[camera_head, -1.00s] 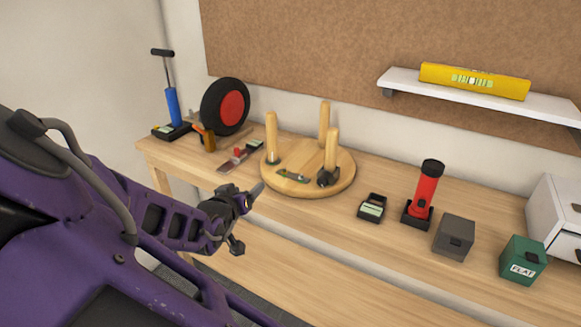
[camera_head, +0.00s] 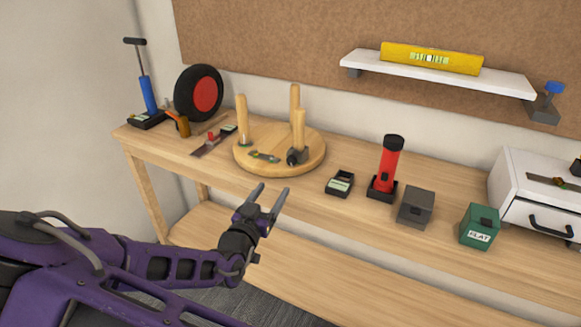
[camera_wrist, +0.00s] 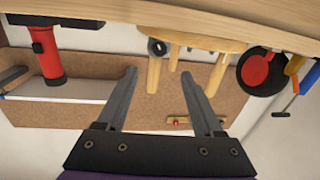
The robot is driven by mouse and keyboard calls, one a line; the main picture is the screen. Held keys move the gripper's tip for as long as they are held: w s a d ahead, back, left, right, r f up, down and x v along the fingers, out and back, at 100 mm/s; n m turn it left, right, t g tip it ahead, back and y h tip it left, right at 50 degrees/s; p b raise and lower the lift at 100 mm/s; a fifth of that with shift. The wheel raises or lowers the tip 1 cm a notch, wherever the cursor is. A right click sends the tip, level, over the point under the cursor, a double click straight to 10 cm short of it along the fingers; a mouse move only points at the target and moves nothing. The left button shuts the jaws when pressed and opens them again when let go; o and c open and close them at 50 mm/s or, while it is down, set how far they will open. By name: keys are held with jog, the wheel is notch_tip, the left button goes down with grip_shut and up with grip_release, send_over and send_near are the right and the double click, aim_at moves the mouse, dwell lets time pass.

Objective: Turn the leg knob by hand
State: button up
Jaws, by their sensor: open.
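An upturned round wooden stool (camera_head: 250,160) with three upright legs lies on the workbench. A dark knob (camera_head: 297,156) sits at the base of its front right leg (camera_head: 298,130). A flat tool lies on the seat beside it. My gripper (camera_head: 268,192) is open and empty in front of the bench edge, below and apart from the stool. In the wrist view the stool (camera_wrist: 212,44) hangs upside down beyond my gripper (camera_wrist: 164,80), and the dark knob (camera_wrist: 156,47) shows by a leg.
Right of the stool on the workbench (camera_head: 340,213) are a black tray (camera_head: 339,184), a red flashlight (camera_head: 388,165), a grey box (camera_head: 415,207) and a green box (camera_head: 479,226). Left are a wheel (camera_head: 199,93) and a blue pump (camera_head: 148,95).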

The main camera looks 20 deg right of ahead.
aim_at(291, 162)
jog(key=x, duration=1.2)
jog(key=shift+w+d+b, duration=0.2)
jog(key=shift+d+b, duration=0.05)
jog(key=shift+b, duration=0.15)
grip_shut()
